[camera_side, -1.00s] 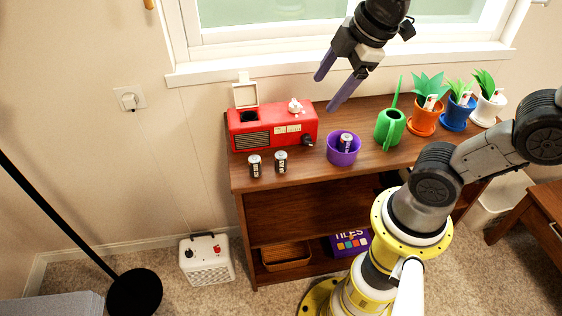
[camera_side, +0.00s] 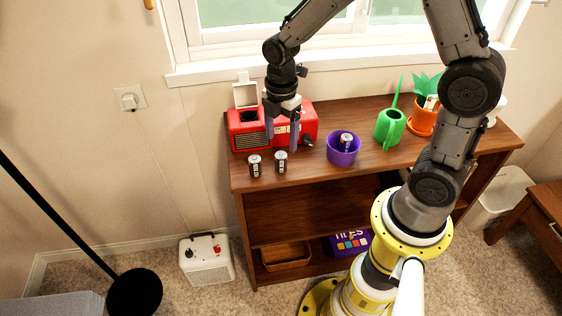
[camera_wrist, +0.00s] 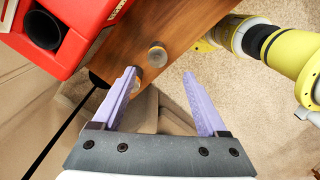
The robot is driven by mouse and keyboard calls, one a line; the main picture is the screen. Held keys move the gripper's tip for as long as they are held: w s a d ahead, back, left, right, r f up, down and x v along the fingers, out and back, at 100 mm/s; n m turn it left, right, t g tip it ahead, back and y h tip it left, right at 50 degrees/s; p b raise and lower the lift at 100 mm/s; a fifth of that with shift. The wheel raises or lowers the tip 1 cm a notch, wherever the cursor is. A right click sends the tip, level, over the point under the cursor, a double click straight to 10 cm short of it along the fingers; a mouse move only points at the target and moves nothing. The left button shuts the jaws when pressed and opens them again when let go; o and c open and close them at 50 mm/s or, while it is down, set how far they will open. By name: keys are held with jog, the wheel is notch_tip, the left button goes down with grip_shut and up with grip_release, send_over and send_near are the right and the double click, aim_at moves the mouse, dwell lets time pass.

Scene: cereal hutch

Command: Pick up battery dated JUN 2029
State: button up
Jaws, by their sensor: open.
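Two batteries stand upright on the wooden cabinet top in front of the red radio, a left one (camera_side: 254,166) and a right one (camera_side: 281,161). A third battery (camera_side: 347,141) sits in the purple cup (camera_side: 343,157). I cannot read any date. My gripper (camera_side: 282,141) points down with its purple fingers apart and empty, above and behind the standing pair near the radio. In the wrist view, the two standing batteries (camera_wrist: 157,56) and (camera_wrist: 134,82) show beyond my gripper (camera_wrist: 159,76); the left finger partly overlaps the nearer one.
The red radio (camera_side: 250,137) has its lid raised over a dark opening, which also shows in the wrist view (camera_wrist: 43,29). A green watering can (camera_side: 390,128) and plant pots (camera_side: 421,122) stand to the right. The cabinet top (camera_side: 310,172) has bare room in front.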

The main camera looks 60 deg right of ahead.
aim_at(281, 154)
jog(key=shift+w+d+f, duration=0.1)
jog(key=shift+d+f, duration=0.05)
jog(key=shift+f, duration=1.85)
jog(key=shift+w+d+f, duration=0.1)
jog(key=shift+f, duration=1.85)
grip_shut()
